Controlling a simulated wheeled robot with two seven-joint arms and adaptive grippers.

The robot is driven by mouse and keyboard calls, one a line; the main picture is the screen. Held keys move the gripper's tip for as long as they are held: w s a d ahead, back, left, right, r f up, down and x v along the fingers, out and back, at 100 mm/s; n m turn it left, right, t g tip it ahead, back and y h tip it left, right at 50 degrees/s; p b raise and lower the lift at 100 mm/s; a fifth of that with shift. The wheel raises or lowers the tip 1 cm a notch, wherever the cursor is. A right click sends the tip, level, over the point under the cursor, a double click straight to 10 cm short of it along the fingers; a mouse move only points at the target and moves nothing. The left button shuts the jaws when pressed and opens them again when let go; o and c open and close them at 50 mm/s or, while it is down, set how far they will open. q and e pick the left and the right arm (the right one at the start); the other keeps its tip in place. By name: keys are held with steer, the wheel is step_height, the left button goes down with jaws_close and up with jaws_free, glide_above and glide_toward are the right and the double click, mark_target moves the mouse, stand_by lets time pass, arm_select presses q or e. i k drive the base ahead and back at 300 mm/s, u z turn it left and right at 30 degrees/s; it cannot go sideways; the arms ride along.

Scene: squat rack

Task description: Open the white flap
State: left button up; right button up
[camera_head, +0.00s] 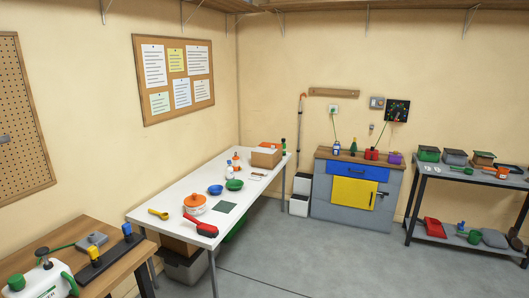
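I cannot clearly make out a white flap. A small white plate (333,109), like an outlet cover, is on the back wall above the grey cabinet, with a green cord hanging from it. Two white bins (298,206) are stacked on the floor left of the cabinet; whether either has a flap is too small to tell. Neither my left nor my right gripper is in view.
A white table (175,198) with pots, bowls and bottles runs along the left wall. A wooden table (115,270) is at front left. The grey cabinet (325,195) has a yellow door. A dark shelf (466,175) stands right. The middle floor is clear.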

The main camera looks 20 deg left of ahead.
mark_target(258, 149)
steer(key=z, duration=0.15)
steer(key=i, duration=2.8)
steer(key=u, duration=0.55)
steer(key=i, duration=2.05)
steer(key=u, duration=0.75)
